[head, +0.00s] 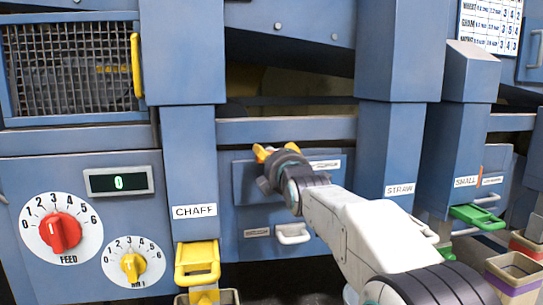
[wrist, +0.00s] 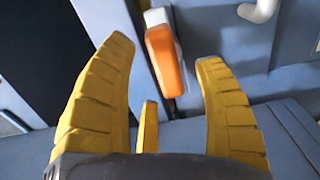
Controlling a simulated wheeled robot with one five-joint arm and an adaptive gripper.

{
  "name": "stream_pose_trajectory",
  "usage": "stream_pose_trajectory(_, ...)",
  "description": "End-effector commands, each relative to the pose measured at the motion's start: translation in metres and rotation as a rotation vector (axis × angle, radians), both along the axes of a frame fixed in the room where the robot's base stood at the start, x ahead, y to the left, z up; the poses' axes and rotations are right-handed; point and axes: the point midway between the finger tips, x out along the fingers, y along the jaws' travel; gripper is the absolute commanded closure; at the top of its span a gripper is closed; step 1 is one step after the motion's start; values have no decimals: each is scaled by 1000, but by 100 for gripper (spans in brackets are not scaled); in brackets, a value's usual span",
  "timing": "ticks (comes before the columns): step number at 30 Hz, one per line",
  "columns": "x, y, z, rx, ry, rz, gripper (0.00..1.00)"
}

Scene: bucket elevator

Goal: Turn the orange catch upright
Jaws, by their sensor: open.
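The orange catch (wrist: 165,62) is a rounded orange lever in the wrist view, beside a pale block at its upper end. It lies a little off the picture's vertical, its top leaning left. My gripper (wrist: 164,52) has yellow ribbed fingers spread wide, one on each side of the catch in the picture. I see no finger touching it, and the depth between them is hard to judge. In the head view my gripper (head: 275,149) is in front of the blue middle panel, and I cannot make out the catch behind it.
Blue posts marked CHAFF (head: 194,211) and STRAW (head: 399,189) stand left and right. A yellow handle (head: 197,262) juts out at lower left.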

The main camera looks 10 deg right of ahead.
Motion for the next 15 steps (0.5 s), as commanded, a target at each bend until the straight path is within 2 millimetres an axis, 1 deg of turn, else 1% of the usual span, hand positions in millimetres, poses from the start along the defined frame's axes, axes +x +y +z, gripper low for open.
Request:
stream_pose_trajectory(1, 7, 0, -1, 0, 2, 0, 36)
stream_pose_trajectory(6, 20, 0, 0, 1, 2, 0, 36)
stream_pose_trajectory(10, 27, 0, 0, 1, 1, 0, 36)
stream_pose_trajectory(15, 30, 0, 0, 1, 1, 0, 36)
